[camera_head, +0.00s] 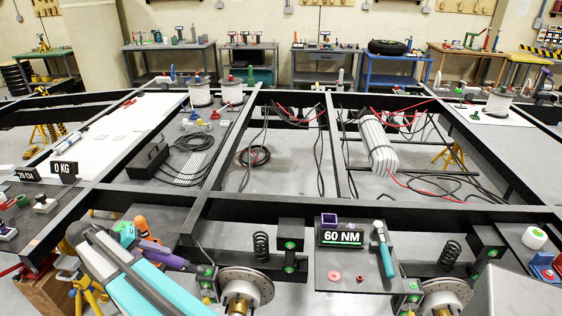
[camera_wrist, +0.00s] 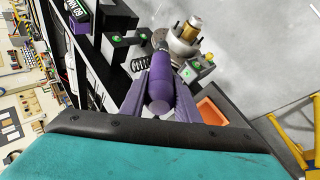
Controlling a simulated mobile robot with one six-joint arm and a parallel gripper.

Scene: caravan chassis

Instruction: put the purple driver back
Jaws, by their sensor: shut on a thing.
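The purple driver (camera_wrist: 158,92) is between the two fingers of my gripper (camera_wrist: 160,78) in the wrist view, its shaft pointing away from the wrist. In the head view the driver (camera_head: 163,254) shows at the lower left beside my teal arm, with my gripper (camera_head: 150,247) around its handle. My gripper is shut on it and holds it left of the nearest brake disc. A small purple square holder (camera_head: 329,220) stands on the dark shelf beside the 60 NM sign, to the right of my gripper. Its inside cannot be made out.
A brake disc with a brass hub (camera_head: 243,290) and a coil spring (camera_head: 261,246) lie between my gripper and the dark shelf (camera_head: 350,279). A teal-handled tool (camera_head: 380,240) is on that shelf. An orange tray (camera_wrist: 213,110) shows below right in the wrist view.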

